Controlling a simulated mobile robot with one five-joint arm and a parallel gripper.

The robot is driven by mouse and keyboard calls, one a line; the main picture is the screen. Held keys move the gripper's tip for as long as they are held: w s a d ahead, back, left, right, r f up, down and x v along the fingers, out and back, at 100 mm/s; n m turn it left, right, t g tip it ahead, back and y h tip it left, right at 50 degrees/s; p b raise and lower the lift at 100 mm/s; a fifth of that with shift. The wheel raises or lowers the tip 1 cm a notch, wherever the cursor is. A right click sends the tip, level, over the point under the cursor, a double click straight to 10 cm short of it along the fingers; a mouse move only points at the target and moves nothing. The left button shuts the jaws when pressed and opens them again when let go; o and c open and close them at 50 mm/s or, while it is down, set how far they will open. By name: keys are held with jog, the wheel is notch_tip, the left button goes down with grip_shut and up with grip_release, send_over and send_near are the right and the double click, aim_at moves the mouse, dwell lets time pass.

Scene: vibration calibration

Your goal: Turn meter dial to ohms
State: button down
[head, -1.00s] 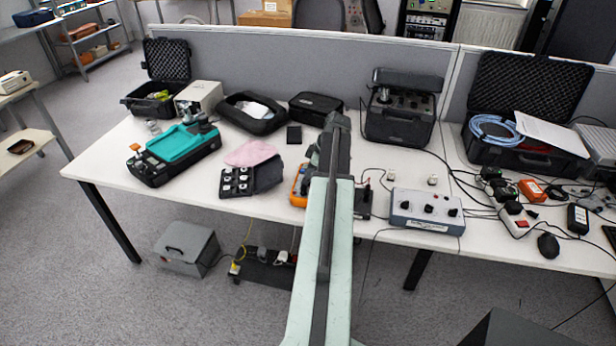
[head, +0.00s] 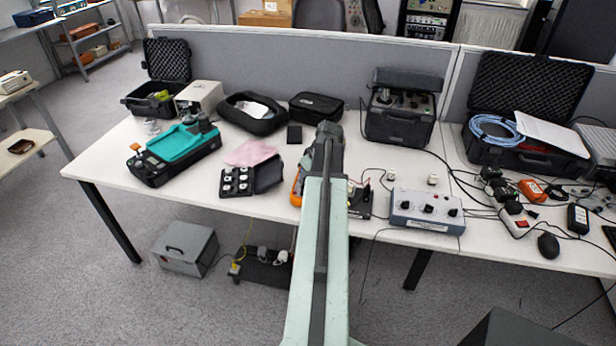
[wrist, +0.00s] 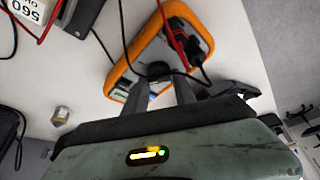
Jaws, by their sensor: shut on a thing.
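The orange-framed meter (head: 295,190) lies on the table in the head view, mostly hidden behind my arm. The fingers are shut on the dial. The dial's pointer and markings cannot be read. In the head view my arm hides the gripper's fingertips.
A grey box with black knobs (head: 427,210) stands right of the meter. An open black case of round pieces (head: 237,181) and a pink cloth (head: 250,153) lie to its left. In the wrist view, cables cross near the meter and a small metal fitting (wrist: 61,115) stands beside it.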

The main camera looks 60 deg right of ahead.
jog(key=shift+m, duration=0.4)
jog(key=c, duration=1)
grip_release()
jog(key=p+v, duration=0.7)
jog(key=shift+s+a+r, duration=0.15)
jog(key=shift+a+r, duration=0.05)
jog(key=shift+r, duration=0.15)
